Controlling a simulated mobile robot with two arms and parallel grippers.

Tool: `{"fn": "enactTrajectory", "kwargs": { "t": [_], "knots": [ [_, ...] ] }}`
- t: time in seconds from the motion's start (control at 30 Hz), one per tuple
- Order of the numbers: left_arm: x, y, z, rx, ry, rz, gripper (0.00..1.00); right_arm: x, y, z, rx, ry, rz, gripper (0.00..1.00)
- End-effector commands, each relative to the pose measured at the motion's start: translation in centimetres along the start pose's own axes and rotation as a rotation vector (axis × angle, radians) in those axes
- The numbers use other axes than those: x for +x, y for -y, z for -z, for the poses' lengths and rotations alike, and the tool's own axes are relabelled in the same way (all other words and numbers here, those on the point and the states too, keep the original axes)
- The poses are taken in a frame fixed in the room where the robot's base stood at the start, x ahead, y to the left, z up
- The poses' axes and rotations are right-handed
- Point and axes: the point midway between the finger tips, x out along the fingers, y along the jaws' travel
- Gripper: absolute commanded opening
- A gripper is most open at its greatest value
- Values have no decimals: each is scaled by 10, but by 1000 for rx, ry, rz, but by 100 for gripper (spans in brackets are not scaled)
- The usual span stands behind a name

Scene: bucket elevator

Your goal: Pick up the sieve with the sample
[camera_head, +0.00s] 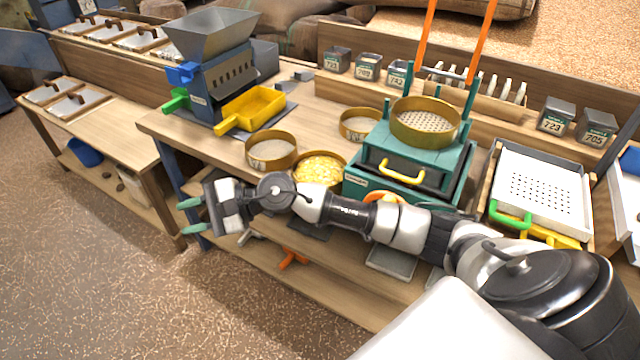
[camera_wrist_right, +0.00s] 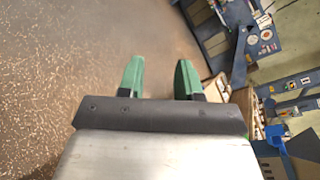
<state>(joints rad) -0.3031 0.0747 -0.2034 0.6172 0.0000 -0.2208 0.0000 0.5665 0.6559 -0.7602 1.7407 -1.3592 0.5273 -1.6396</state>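Several round brass-rimmed sieves are on the wooden bench in the head view. One sieve (camera_head: 320,168) holds a yellow grain-like sample and is partly hidden behind my right arm. A sieve with a pale flat inside (camera_head: 270,150) stands to its left, and a similar one (camera_head: 360,124) stands behind. A sieve with a perforated bottom (camera_head: 425,122) sits on the teal shaker. My right gripper (camera_head: 191,215) is left of the sieves, off the bench's front edge. It is open and empty, as the right wrist view (camera_wrist_right: 160,78) also shows. My left gripper is not in view.
The teal shaker (camera_head: 410,155) stands right of the sieves. A blue-grey hopper machine (camera_head: 212,75) with a yellow tray (camera_head: 252,108) stands at the left. A perforated white tray (camera_head: 540,190) lies at the right. The floor left of my right gripper is clear.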

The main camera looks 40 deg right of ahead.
Motion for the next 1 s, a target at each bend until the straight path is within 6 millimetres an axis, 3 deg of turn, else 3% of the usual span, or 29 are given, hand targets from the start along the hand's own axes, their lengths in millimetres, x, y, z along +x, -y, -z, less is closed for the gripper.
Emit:
{"fn": "enactTrajectory", "kwargs": {
  "t": [0.07,0.27,0.37,0.5,0.6,0.7,0.8,1.0],
  "knots": [
    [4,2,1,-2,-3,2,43,-5,0,3,-210,-45,-90,34],
    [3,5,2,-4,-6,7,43,-35,10,46,-581,-213,-361,34],
    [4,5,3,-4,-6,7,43,-66,24,75,-778,-325,-553,34],
    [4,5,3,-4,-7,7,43,-132,57,115,-1004,-498,-880,34],
    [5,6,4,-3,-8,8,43,-181,78,131,-1084,-592,-1095,34],
    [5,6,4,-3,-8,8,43,-210,90,137,-1107,-640,-1225,34],
    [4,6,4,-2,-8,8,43,-219,90,147,-1112,-653,-1276,34],
    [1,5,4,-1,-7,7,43,-212,77,175,-1111,-652,-1280,34]
  ]
}}
